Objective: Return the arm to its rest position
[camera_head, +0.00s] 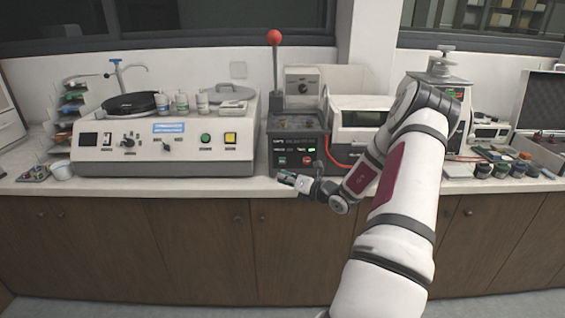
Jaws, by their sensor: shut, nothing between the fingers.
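My arm reaches from the bottom right up to an elbow and then down to the left. My gripper (287,178) is at the front edge of the counter, just in front of the mounting press. It is small in the view and is shut with nothing in it. The mounting press (296,143) is a dark unit with a green-lit display, a red button and an upright lever (275,70) with a red ball on top. I cannot tell whether the gripper touches the counter edge. My arm hides part of the counter to the right.
A grey polishing machine (165,150) with bottles on top stands left of the press. A white boxed device (357,128) stands right of it, partly behind my arm. Several small jars (500,170) and an open case (541,115) are at the right. Cabinets (200,245) run below the counter.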

